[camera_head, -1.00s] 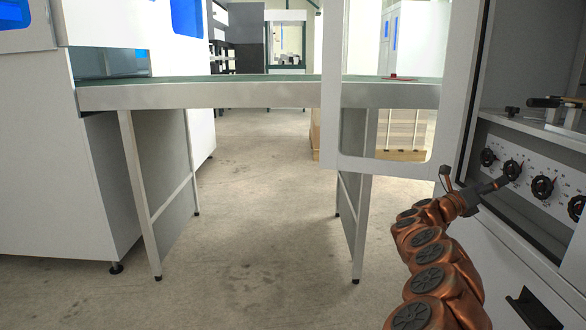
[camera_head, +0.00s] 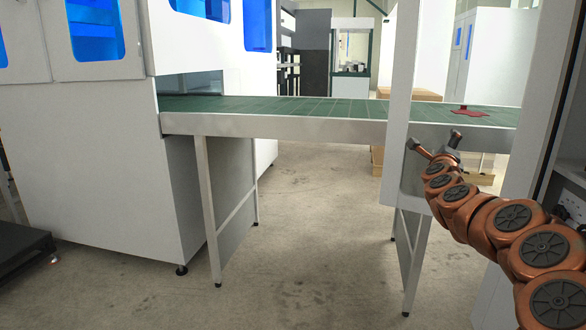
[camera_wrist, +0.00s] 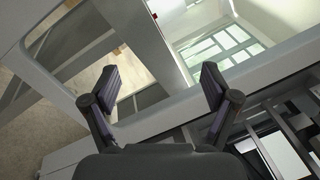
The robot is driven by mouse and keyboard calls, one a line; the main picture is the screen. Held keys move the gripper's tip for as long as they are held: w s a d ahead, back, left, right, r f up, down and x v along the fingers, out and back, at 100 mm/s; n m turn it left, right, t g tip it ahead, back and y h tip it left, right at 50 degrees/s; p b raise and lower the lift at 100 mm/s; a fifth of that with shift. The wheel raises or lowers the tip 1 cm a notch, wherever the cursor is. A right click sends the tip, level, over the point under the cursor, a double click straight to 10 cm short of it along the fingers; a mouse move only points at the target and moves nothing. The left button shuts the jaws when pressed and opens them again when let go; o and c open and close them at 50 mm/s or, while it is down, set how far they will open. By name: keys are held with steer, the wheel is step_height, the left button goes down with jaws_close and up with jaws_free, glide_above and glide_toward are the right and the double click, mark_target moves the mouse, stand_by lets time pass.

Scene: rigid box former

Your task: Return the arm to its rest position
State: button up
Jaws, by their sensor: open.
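My arm, with copper-coloured joints, reaches in from the lower right in the head view. My gripper (camera_head: 434,146) is at its far end, in front of the white door panel (camera_head: 397,130) of the right-hand machine and a little below conveyor height. In the wrist view my gripper (camera_wrist: 160,80) shows two dark fingers spread wide apart with nothing between them. I cannot tell from the head view how far the gripper is from the door panel.
A green-topped conveyor (camera_head: 330,108) crosses from the left machine (camera_head: 95,165) to the right. A red item (camera_head: 457,112) lies on its right part. Concrete floor (camera_head: 300,250) is free below. A dark low platform (camera_head: 18,245) stands at the left edge.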

steer(key=a+r+n+t+y+p, duration=0.1)
steer(key=a+r+n+y+p, duration=0.55)
steer(key=a, duration=0.85)
steer(key=s+a+r+n+g+y+p, duration=0.25)
steer(key=s+a+n+y, duration=0.2)
steer(key=a, duration=0.35)
steer(key=s+a+r+n+g+y+p, duration=0.1)
steer(key=s+a+r+n+y+p, duration=0.25)
steer(key=a+n, duration=0.35)
steer(key=s+a+f+n+g+p, duration=0.1)
steer(key=s+a+n+g+p, duration=0.25)
steer(key=s, duration=0.35)
steer(key=s+a+f+n+g+p, duration=0.1)
steer(key=s+a+n+g+p, duration=0.1)
steer(key=s+a+p, duration=0.45)
steer(key=s+d+n+g+h+p, duration=0.1)
steer(key=s+d+n+g+p, duration=0.1)
steer(key=s, duration=1)
steer(key=s+d+f+n+g+h+p, duration=0.1)
steer(key=s+d+g+p, duration=0.4)
steer(key=s, duration=0.7)
steer(key=s+d+f+n+g+h+p, duration=0.1)
steer(key=s+d+n+g+h+p, duration=0.1)
steer(key=s, duration=1)
steer(key=d+g+p, duration=0.1)
steer(key=d+p, duration=0.1)
steer(key=p, duration=0.1)
steer(key=shift+n+g+h, duration=0.35)
steer(key=shift+g, duration=0.05)
